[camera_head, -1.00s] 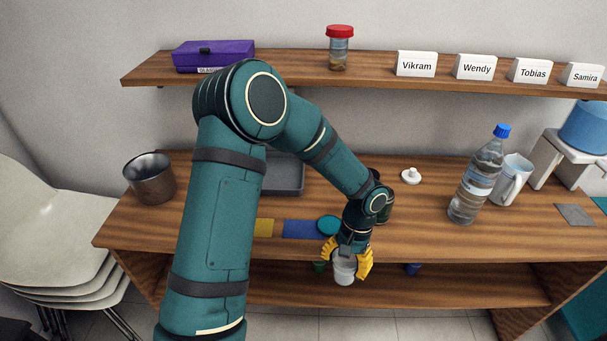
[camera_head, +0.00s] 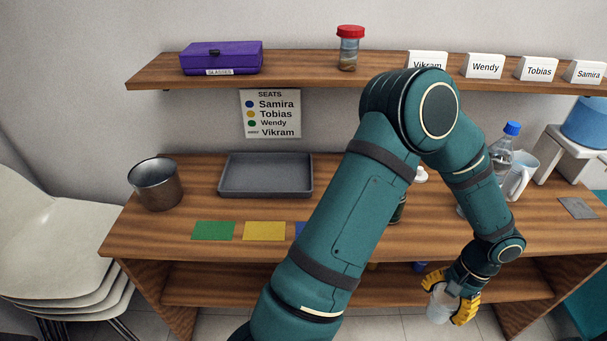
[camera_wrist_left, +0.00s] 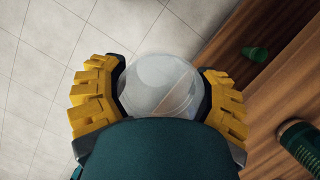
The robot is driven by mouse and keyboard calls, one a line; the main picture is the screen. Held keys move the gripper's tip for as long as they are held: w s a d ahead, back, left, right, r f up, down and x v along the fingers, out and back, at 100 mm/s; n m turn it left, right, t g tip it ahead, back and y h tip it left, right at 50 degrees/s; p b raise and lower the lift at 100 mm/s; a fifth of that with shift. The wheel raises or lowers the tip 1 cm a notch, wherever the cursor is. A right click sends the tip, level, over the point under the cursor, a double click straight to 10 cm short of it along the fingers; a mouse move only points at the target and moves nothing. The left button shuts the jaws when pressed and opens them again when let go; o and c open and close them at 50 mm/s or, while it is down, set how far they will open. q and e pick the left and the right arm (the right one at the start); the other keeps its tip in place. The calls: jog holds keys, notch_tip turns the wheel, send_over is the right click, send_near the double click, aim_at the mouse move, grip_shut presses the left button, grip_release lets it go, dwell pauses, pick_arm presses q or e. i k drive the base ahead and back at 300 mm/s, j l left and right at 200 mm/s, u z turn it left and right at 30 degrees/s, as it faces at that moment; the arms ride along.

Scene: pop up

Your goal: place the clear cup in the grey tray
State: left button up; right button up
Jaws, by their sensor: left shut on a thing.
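My left gripper (camera_head: 452,301) is shut on the clear cup (camera_head: 439,306), with a yellow finger on each side of it. It holds the cup in front of the table's front edge, over the floor, at the lower right of the head view. In the left wrist view the cup (camera_wrist_left: 160,85) sits between the yellow fingers and looks see-through and whitish. The grey tray (camera_head: 266,190) lies empty on the tabletop at the back, left of my arm. My right gripper is not in view.
A metal bin (camera_head: 155,185) stands left of the tray. Green (camera_head: 213,231) and yellow (camera_head: 264,231) mats lie before it. A bottle (camera_head: 500,158) and a white jug (camera_head: 519,175) stand at right. A green cup (camera_wrist_left: 255,54) shows on the lower shelf in the wrist view.

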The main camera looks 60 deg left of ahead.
aim_at(268, 175)
jog(key=k+j, duration=0.65)
jog(key=j, duration=0.2)
jog(key=k+j, duration=0.25)
jog(key=j, duration=0.3)
jog(key=i+j, duration=0.15)
jog(key=j, duration=0.25)
